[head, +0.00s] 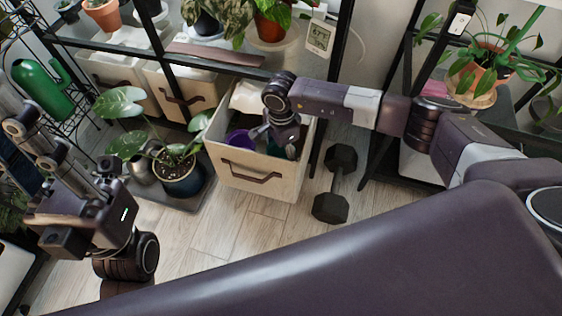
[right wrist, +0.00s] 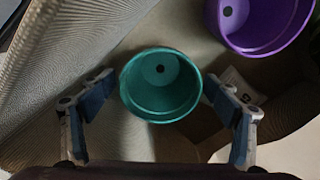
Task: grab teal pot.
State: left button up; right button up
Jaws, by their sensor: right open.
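The teal pot (right wrist: 160,85) shows in the right wrist view, an empty round pot with a dark hole in its base. It lies inside a beige fabric bin (head: 250,170), seen from above. My right gripper (right wrist: 160,100) is open, with one finger on each side of the pot; whether they touch it is unclear. In the head view my right gripper (head: 283,142) reaches down into the bin and I cannot make out the teal pot there. My left gripper (head: 65,160) is at the left, away from the bin; its fingers are hard to read.
A purple pot (right wrist: 262,22) lies in the bin beside the teal one; it also shows in the head view (head: 240,140). A dark dumbbell (head: 335,185) is on the floor right of the bin. A potted plant (head: 180,175) stands left. Black shelf frames stand behind.

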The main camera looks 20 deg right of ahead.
jog(key=shift+f, duration=0.35)
jog(key=c, duration=1.3)
jog(key=shift+r, duration=0.2)
